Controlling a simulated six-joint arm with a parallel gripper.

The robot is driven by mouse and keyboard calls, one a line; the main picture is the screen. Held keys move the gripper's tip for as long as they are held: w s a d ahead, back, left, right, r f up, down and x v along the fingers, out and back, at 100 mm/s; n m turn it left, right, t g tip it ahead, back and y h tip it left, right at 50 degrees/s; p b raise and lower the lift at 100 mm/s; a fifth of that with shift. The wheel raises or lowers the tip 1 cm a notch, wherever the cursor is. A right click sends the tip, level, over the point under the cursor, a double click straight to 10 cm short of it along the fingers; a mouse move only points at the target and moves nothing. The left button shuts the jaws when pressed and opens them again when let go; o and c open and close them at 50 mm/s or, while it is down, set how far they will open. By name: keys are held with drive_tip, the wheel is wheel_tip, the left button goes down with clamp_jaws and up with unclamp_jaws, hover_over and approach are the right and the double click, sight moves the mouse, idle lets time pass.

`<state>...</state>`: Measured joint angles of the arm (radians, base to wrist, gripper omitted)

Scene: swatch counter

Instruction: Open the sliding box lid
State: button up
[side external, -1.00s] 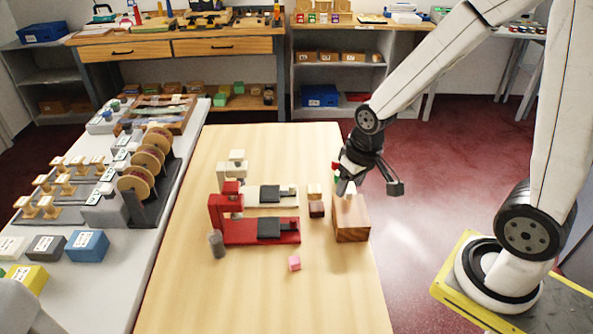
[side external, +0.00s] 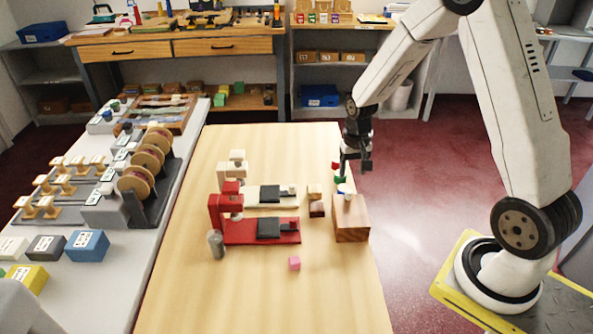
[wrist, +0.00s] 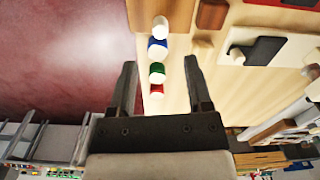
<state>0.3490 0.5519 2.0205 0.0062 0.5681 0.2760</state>
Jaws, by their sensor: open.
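A wooden box (side external: 350,222) stands at the right edge of the light wooden table. A small white piece (side external: 348,197) shows at the far end of its top; I cannot tell whether it is part of the lid. Whether the lid has slid is unclear. My gripper (side external: 356,167) is beyond the box, above the table's right edge, pointing down. In the wrist view my gripper (wrist: 160,63) is open, with nothing held between its fingers. The wrist view shows at most a bit of the box at its top edge.
A red piece (side external: 335,165) and green piece (side external: 340,180) stand near my gripper; a blue piece (wrist: 157,47) is in line with them. The front table is clear.

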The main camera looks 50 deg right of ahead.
sight(349, 191)
drive_tip(key=shift+f, duration=3.85)
clamp_jaws()
